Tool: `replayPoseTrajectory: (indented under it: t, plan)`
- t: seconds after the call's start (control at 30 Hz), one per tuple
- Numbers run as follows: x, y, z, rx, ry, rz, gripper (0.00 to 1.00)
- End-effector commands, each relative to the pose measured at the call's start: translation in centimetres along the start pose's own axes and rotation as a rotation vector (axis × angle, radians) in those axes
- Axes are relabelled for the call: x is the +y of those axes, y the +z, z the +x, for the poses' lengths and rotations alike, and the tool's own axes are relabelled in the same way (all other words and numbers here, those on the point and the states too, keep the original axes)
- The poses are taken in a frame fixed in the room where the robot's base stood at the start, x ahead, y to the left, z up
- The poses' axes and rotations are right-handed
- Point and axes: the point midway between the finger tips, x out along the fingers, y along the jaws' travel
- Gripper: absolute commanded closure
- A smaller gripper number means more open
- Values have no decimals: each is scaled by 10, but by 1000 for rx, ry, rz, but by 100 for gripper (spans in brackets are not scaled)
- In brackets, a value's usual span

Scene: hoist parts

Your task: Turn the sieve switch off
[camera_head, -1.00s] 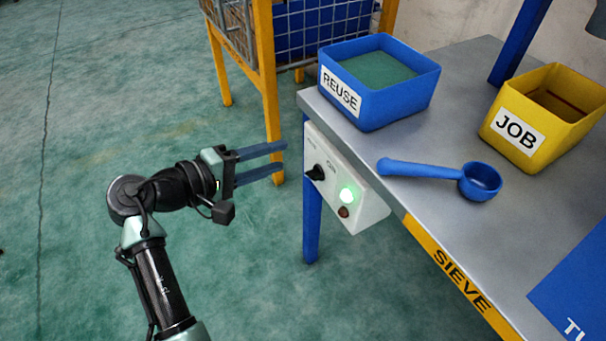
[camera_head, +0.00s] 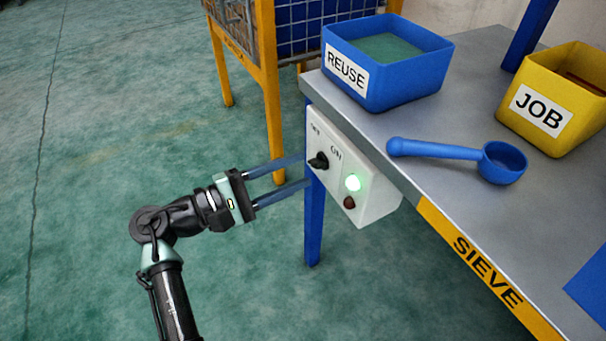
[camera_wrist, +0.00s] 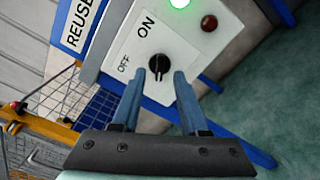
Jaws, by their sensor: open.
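The sieve switch is a black rotary knob (camera_head: 318,161) on a white control box (camera_head: 375,195), fixed to the table's side below its edge. Its plate carries OFF and ON labels. A green lamp (camera_head: 353,183) on the box is lit, and a dark red lamp (camera_head: 349,202) sits under it. My gripper (camera_head: 307,171) is open and empty, its blue fingers pointing at the box. In the wrist view, the knob (camera_wrist: 159,66) shows between the two fingertips, and its grip bar runs roughly upright. I cannot tell whether the fingers touch it.
Above the box, the table (camera_head: 450,160) carries a blue REUSE bin (camera_head: 390,80), a yellow JOB bin (camera_head: 560,115) and a blue scoop (camera_head: 500,163). A blue table leg (camera_head: 314,225) stands behind the fingertips. A yellow-framed cage (camera_head: 268,80) stands behind. Floor at left is clear.

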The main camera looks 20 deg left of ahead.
Motion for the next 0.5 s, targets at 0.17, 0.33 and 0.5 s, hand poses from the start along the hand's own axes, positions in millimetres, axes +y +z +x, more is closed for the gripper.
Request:
replayPoseTrajectory:
  t: [0.17,0.33,0.5]
  plan:
    - [-1,-1,19,1,-1,1,56]
    - [0,0,24,1,-1,1,56]
    - [1,0,23,1,-1,1,56]
